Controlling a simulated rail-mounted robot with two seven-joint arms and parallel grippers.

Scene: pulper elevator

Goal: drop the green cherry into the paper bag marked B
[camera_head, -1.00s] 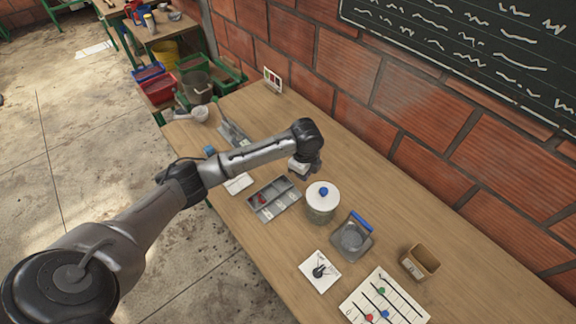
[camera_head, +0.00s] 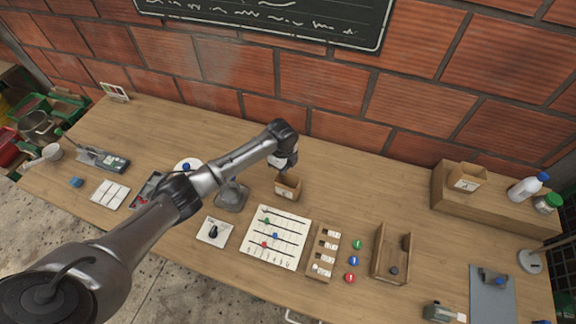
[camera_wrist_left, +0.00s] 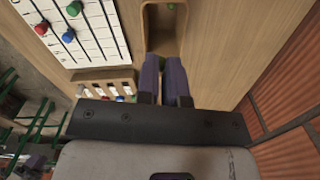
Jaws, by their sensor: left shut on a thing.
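My left gripper (camera_head: 284,168) is just above a small open paper bag (camera_head: 288,188) in the head view. In the left wrist view its two dark fingers (camera_wrist_left: 164,62) are close together, and the open mouth of the bag (camera_wrist_left: 148,30) lies beyond them. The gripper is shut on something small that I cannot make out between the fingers. A bit of green (camera_wrist_left: 172,5) shows at the top edge there; I cannot tell whether it is the cherry. A second paper bag (camera_head: 467,179) stands on a wooden block at the right. Both bag labels are too small to read. My right gripper is out of view.
A white lined card (camera_head: 290,215) with coloured beads lies in front of the near bag. A wooden rack (camera_head: 322,252), green, blue and red discs (camera_head: 354,260) and a wooden tray (camera_head: 378,250) lie to its right. A grey scoop-like pan (camera_head: 231,197) is left of it.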

